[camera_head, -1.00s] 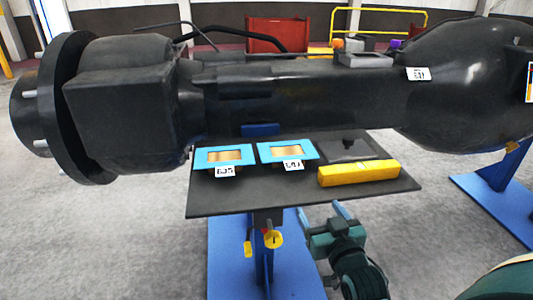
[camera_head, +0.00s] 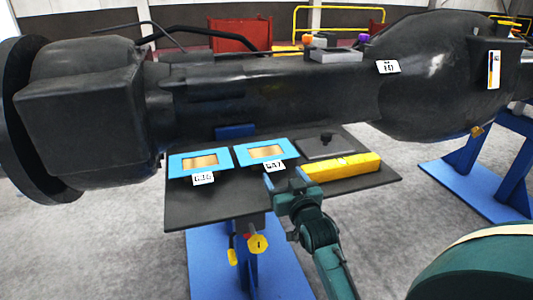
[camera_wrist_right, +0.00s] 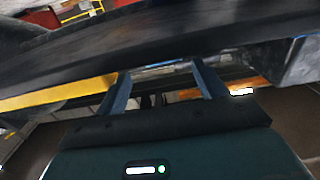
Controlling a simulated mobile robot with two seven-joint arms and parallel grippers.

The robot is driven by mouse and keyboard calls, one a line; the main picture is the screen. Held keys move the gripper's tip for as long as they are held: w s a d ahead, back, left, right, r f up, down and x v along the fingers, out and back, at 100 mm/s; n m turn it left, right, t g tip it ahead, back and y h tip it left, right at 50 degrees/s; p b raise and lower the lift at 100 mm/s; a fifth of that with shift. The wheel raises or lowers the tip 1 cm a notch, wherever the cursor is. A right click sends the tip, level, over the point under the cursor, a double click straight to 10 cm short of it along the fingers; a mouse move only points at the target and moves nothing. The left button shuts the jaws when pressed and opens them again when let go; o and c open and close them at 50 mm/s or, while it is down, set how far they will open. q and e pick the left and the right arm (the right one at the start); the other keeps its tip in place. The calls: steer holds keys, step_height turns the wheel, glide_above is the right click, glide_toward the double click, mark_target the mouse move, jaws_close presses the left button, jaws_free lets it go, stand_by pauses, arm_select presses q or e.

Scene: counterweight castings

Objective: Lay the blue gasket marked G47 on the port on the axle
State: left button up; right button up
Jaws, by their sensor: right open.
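The blue gasket marked G47 (camera_head: 245,155) is a blue square frame around a tan centre. It lies flat on a black shelf (camera_head: 215,212), its white tag at the front edge. A similar blue gasket (camera_head: 177,166) lies to its left with its own tag. The black axle (camera_head: 270,95) runs behind the shelf; a grey raised block (camera_head: 336,56) on top may be the port, near a white label (camera_head: 388,67). My right gripper (camera_head: 281,177) is open and empty, just in front of the G47 gasket. In the right wrist view, a blue strip shows beyond its fingers (camera_wrist_right: 164,78). My left gripper is out of view.
A yellow bar (camera_head: 342,167) lies on the shelf right of my right gripper, in front of a dark plate with a knob (camera_head: 326,146). Blue stands (camera_head: 475,165) support the axle. Yellow knobs (camera_head: 258,244) hang below the shelf.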

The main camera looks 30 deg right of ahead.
mark_target(276, 170)
steer(key=x, duration=0.4)
steer(key=shift+w+a+f, duration=0.15)
steer(key=shift+w+a, duration=0.1)
steer(key=shift+w, duration=0.05)
steer(key=shift+c, duration=0.2)
steer(key=c, duration=1)
